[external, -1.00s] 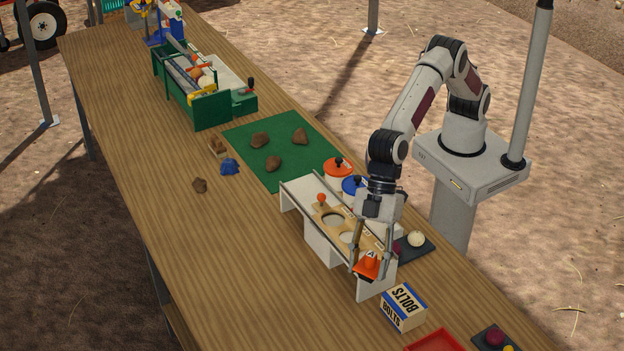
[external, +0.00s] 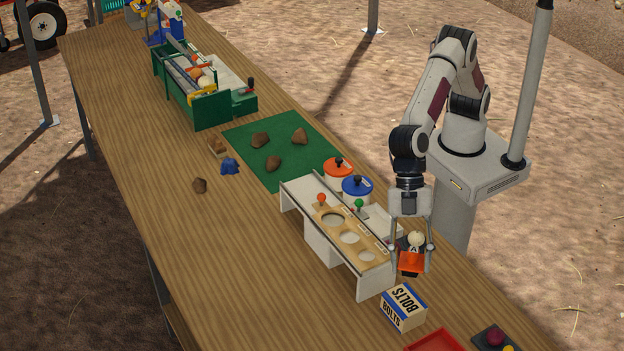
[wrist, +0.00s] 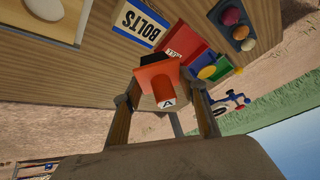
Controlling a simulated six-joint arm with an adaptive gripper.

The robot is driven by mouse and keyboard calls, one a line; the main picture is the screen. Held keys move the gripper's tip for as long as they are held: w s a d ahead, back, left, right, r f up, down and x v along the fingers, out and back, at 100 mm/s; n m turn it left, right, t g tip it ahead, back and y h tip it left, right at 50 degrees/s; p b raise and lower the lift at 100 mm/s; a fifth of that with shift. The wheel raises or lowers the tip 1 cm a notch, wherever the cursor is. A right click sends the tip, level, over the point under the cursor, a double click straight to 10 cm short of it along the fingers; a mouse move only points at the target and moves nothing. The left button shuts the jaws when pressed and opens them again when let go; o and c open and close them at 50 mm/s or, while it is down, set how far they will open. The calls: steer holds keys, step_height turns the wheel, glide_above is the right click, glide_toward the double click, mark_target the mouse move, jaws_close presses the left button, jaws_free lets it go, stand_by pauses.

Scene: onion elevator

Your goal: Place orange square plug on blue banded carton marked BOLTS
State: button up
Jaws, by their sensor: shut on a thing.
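My gripper (external: 411,250) is shut on the orange square plug (external: 411,263), which has a pale top marked A. The plug is held in the air, to the upper right of the carton in the external view. The wrist view also shows the plug (wrist: 156,82) between the fingers.
A white sorting stand (external: 372,283) with a wooden holed board is left of my gripper. A red tray (external: 436,341) lies below the carton. A dark holder (external: 497,340) with coloured balls sits at the lower right. Bare table lies left of the carton.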

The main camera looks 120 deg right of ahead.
mark_target(408, 275)
steer(key=shift+f, duration=2.5)
steer(key=shift+c, duration=0.2)
steer(key=shift+f, duration=2.5)
steer(key=shift+f, duration=0.1)
steer(key=o, duration=1.1)
steer(key=shift+o, duration=0.2)
steer(key=v, duration=1.2)
